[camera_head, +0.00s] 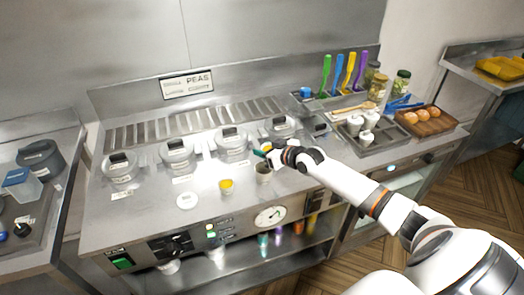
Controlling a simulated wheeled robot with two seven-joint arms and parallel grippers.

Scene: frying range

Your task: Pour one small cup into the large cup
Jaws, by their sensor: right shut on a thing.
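My right gripper (268,153) reaches in from the right over the steel range and is shut on a small cup (267,146), of which only a little yellow shows. The arm hides most of it, and I cannot tell its tilt. A larger pale cup (263,173) with a dark inside stands on the counter just below the gripper. Another small cup (226,187), with yellow in it, stands on the counter to the left. My left gripper is out of view.
Several lidded pots (178,154) line the back of the range. A white round disc (187,201) lies at the front left. A tray (355,142) with white containers stands to the right, beside a wooden board with round orange-brown items (411,118). Coloured utensils (350,68) stand behind.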

